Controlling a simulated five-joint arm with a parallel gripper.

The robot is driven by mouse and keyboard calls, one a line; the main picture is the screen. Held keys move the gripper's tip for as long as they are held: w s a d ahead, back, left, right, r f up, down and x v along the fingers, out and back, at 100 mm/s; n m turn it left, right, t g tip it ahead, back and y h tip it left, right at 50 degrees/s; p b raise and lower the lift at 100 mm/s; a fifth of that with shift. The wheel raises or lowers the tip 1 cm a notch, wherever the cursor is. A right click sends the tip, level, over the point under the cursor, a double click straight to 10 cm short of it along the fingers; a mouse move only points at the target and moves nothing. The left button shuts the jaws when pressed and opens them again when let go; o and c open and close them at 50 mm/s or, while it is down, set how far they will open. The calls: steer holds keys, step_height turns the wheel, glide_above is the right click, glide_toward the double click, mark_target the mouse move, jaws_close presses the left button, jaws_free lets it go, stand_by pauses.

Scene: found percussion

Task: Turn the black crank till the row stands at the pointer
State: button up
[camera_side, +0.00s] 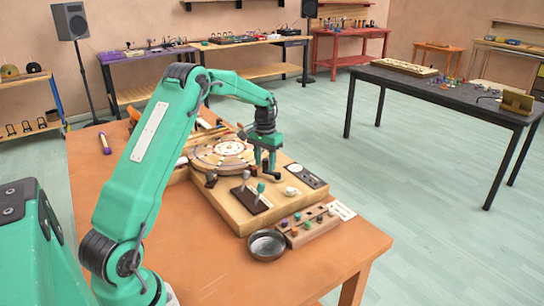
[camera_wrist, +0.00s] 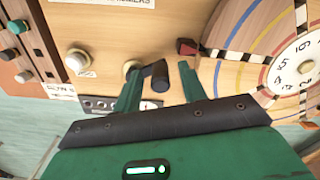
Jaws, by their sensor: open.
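The black crank (camera_wrist: 160,74) shows in the wrist view as a short dark handle beside a cream hub. My gripper (camera_wrist: 160,66) is open, with one green finger on each side of the crank; I cannot tell whether either finger touches it. The round disc (camera_wrist: 303,62) with numbers and coloured rings lies to the right, partly cut off. A dark red block (camera_wrist: 187,47) at its rim may be the pointer.
A white knob (camera_wrist: 78,60) sits left of the crank. In the side view, a black plate with two levers (camera_side: 251,197), a block of coloured pegs (camera_side: 308,224) and a metal bowl (camera_side: 267,245) stand nearer the front. The orange table's front right is clear.

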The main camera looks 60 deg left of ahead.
steer(key=shift+c, duration=0.3)
jaws_close()
steer(key=shift+s+n, duration=0.1)
steer(key=shift+n, duration=0.2)
steer(key=shift+s+d+n, duration=0.2)
steer(key=shift+n, duration=0.45)
steer(key=shift+s+d+n, duration=0.2)
steer(key=shift+n, duration=0.45)
steer(key=shift+s+d+n, duration=0.15)
steer(key=shift+d+n, duration=0.05)
steer(key=shift+n, duration=0.45)
steer(key=shift+s+d+n, duration=0.1)
steer(key=shift+d+n, duration=0.1)
steer(key=shift+n, duration=0.45)
steer(key=shift+r, duration=0.1)
steer(key=shift+o, duration=0.3)
jaws_free()
